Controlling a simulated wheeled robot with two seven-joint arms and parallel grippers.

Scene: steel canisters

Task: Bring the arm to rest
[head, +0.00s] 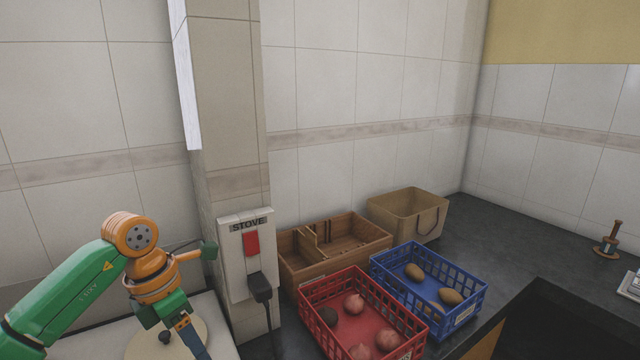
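My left arm (75,290), green and orange, comes in from the lower left. It bends at an orange joint in front of the tiled wall, beside the pillar. Its far end overlaps a pale round board at the bottom edge. I cannot make out two fingertips there, so I cannot tell whether the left gripper is open or shut. I see nothing held clearly. My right arm and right gripper are not in view. No steel canister shows in this view.
A pillar (228,120) carries a stove switch (248,262) close to my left arm. On the dark counter stand a wooden box (300,280), a tan bin (410,212), a red crate (390,318) with onions and a blue crate (428,275) with potatoes. The back-right counter is mostly clear.

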